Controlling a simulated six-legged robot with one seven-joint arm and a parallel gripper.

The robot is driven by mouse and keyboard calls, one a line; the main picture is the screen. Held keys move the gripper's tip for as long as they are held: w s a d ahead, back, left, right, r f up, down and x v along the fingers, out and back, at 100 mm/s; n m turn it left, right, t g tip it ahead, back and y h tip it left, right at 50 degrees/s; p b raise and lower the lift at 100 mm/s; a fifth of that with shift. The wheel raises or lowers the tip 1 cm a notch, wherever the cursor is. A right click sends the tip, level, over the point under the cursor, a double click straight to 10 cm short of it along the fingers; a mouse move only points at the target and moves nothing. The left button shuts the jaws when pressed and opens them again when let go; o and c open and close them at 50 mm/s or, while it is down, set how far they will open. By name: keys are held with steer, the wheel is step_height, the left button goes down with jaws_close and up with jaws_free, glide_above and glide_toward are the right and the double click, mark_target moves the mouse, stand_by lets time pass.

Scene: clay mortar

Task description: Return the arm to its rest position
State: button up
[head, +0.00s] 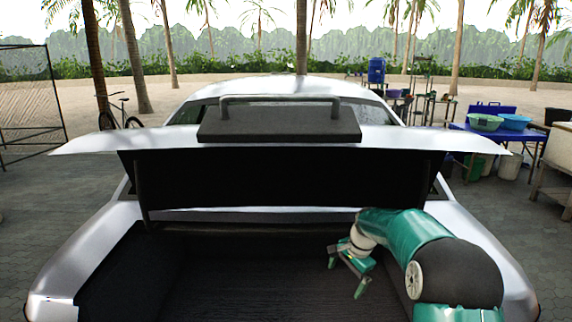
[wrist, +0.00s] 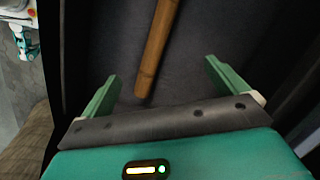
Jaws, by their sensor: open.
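My gripper (head: 346,278) is over the open trunk of a white car, at the right side of the trunk in the head view. In the wrist view its two green fingers (wrist: 160,82) are spread apart with nothing held between them. A brown wooden stick or handle (wrist: 158,48) lies on the dark trunk floor (wrist: 110,30), just beyond the fingers. Its near end points toward the gap between the fingers, and its far end is cut off by the frame. I cannot make out the stick in the head view.
The raised trunk lid (head: 290,180) of the car stands behind my gripper, with a dark handled block (head: 280,125) on top. The trunk's side walls enclose my arm. A blue table (head: 490,131) with basins stands at the right. A bicycle (head: 120,112) and a mesh fence (head: 30,100) are at the left.

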steer(key=s+a+r+n+t+h, duration=0.15)
steer(key=s+r+n, duration=0.45)
steer(key=s+r, duration=1.1)
steer(key=s+n+t, duration=0.2)
steer(key=s+n, duration=0.3)
steer(key=s, duration=1.6)
steer(key=shift+s+a+f+t+h, duration=0.15)
steer(key=shift+a+f+t+h, duration=0.05)
steer(key=shift+f+t+h, duration=0.2)
